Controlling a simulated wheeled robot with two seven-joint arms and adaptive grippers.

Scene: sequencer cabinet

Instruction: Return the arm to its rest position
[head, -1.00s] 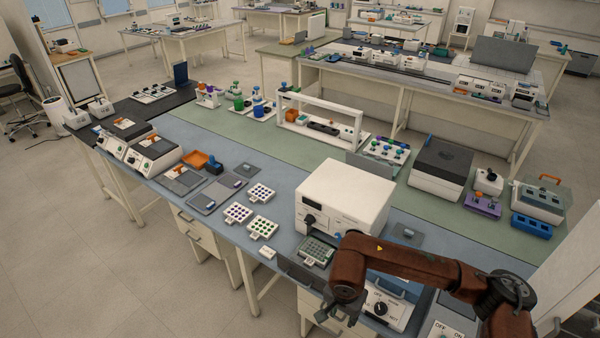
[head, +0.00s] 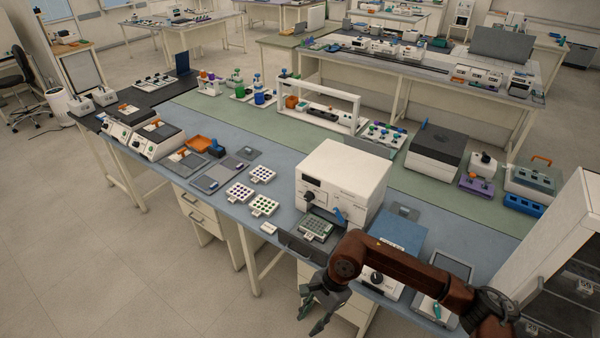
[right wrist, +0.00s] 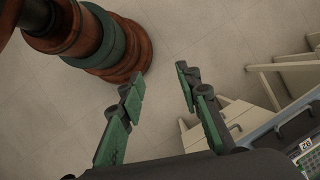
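My right arm comes in from the lower right in the head view, over the bench's near edge. Its right gripper (head: 312,318) hangs in front of the bench, pointing down over the floor. In the right wrist view the same gripper (right wrist: 158,72) is open, with both green-padded fingers apart and only floor between them. My left arm and gripper are in neither view. The white sequencer (head: 343,185) stands on the bench, with a grey-green well plate (head: 316,227) at its front, above and apart from the gripper.
The bench's blue near top (head: 215,160) holds small plates with coloured wells (head: 264,206). A white device with a blue top (head: 402,236) sits behind my right forearm. A white cabinet (head: 560,215) stands close at the right. Open floor (head: 130,260) lies left of the bench.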

